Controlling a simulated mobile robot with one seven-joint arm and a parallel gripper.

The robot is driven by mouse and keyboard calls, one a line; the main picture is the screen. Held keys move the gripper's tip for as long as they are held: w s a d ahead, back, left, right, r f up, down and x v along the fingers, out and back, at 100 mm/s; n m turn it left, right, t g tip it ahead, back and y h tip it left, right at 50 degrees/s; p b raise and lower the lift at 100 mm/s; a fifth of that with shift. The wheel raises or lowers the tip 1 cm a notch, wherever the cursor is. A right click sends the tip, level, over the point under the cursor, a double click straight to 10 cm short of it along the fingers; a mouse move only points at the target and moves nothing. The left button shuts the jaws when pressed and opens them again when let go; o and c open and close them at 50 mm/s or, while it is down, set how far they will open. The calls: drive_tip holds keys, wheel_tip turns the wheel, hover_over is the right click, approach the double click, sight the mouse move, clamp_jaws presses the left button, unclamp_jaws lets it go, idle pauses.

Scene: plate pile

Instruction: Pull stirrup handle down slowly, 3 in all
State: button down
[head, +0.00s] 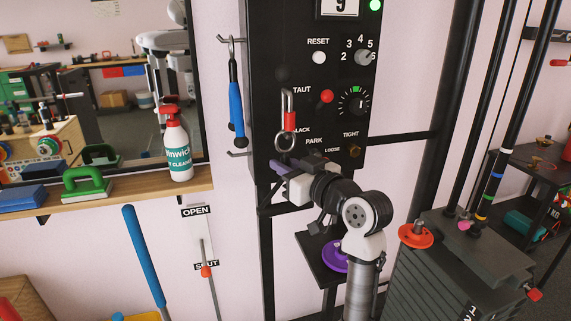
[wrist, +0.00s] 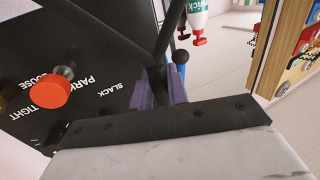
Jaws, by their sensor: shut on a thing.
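My gripper (head: 281,170) is in front of the lower part of a black panel, just below a metal ring (head: 285,142) that hangs from a red-sleeved carabiner (head: 289,112). In the wrist view, its purple fingers (wrist: 163,92) are shut on a dark part of what looks like the stirrup handle, whose black bars (wrist: 120,32) meet at the fingers. In the head view, my gripper and wrist hide most of the handle.
The black panel (head: 265,60) carries a white reset button (head: 319,58), a red knob (head: 327,96), dials, a lit green light and a display showing 9. A blue-handled tool (head: 236,105) hangs at left. A shelf holds a spray bottle (head: 177,150). A weight stack (head: 450,260) stands right.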

sight(285, 132)
drive_tip(key=shift+r+p, duration=1)
drive_tip(key=shift+p, duration=0.05)
drive_tip(key=shift+r+p, duration=0.85)
drive_tip(key=shift+r, duration=0.35)
drive_tip(key=shift+r+p, duration=0.8)
drive_tip(key=shift+r, duration=0.35)
drive_tip(key=shift+r+p, duration=0.9)
drive_tip(key=shift+r, duration=0.35)
